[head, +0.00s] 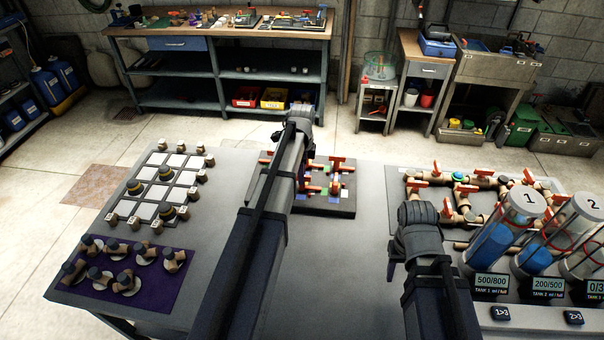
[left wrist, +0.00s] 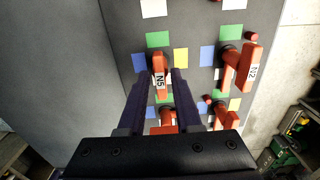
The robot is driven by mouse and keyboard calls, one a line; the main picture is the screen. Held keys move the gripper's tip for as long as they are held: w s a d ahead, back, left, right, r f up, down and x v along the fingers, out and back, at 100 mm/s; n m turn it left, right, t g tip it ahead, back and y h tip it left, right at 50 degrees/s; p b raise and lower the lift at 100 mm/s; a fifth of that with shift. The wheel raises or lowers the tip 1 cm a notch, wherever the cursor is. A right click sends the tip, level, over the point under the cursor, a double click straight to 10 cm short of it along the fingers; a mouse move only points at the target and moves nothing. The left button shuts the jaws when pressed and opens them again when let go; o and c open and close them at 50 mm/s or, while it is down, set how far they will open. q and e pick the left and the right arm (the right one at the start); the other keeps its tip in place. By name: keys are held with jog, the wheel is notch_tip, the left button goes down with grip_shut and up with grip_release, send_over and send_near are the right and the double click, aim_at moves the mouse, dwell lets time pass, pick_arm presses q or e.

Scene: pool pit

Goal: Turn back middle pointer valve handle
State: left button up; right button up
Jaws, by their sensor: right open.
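The valve board (head: 330,206) carries several red pointer handles (head: 338,162) on a dark slab, with coloured squares around them. My left arm hides its left part in the head view. In the left wrist view, the red handle N5 (left wrist: 160,84) lies between the fingers of my left gripper (left wrist: 163,76). The fingers are open, one on each side of it, with a visible gap on the right. Red handle N2 (left wrist: 247,76) is to the right, and another red handle (left wrist: 165,122) is partly hidden below. My right gripper (head: 418,214) is open near the pipe board, its fingers mostly hidden.
The pipe board (head: 395,178) and numbered tanks (head: 520,225) stand on the table at right. A tile grid with posts (head: 168,182) and a purple mat (head: 93,292) with pipe pieces lie at left. Bare grey table (head: 355,270) separates my arms.

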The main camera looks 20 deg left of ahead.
pick_arm(q)
jog(key=shift+o, duration=0.7)
jog(key=shift+r, duration=0.1)
notch_tip(320, 180, up, 8)
jog(key=p, duration=0.8)
jog(key=shift+f, duration=0.2)
jog(key=shift+s+d, duration=0.1)
jog(key=shift+d, duration=0.1)
jog(key=s+d+f+n+b, duration=0.1)
jog(key=s+d+n, duration=0.4)
jog(key=s+d, duration=0.6)
jog(key=s+d+f+n+y+b, duration=0.1)
jog(key=s+d+f+n+b, duration=0.1)
jog(key=s+d+n, duration=0.4)
jog(key=s+d, duration=0.5)
jog(key=d, duration=0.1)
jog(key=shift+d+f+b, duration=0.25)
jog(key=shift+d+b, duration=0.15)
